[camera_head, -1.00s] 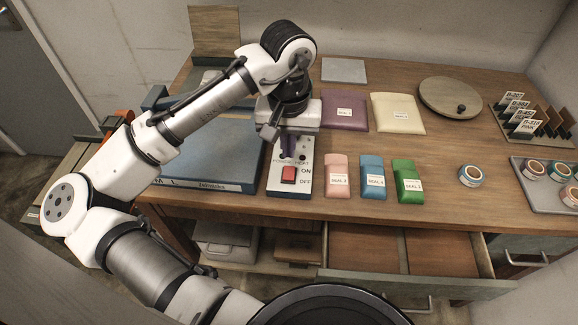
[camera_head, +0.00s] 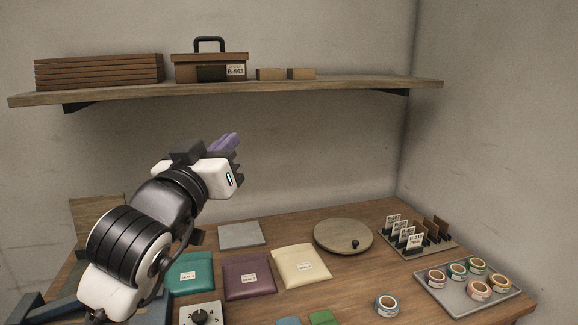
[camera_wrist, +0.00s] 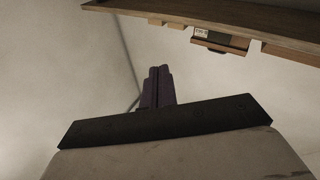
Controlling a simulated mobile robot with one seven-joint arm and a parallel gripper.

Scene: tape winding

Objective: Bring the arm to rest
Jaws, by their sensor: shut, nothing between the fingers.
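My gripper (camera_head: 231,146) is raised above the left part of the table, below the wall shelf, in the head view. Its purple fingers point up and to the right and hold nothing. In the wrist view the fingers (camera_wrist: 158,86) are together, with bare wall behind them. The gripper is clear of the table and apart from the shelf.
A wall shelf (camera_head: 350,88) holds brown boards (camera_head: 100,70), a toolbox (camera_head: 210,68) and two small blocks. On the table (camera_head: 380,267) are pouches, a round turntable (camera_head: 343,236), a card rack (camera_head: 418,238), a tape tray (camera_head: 450,298) and a loose tape roll (camera_head: 387,305).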

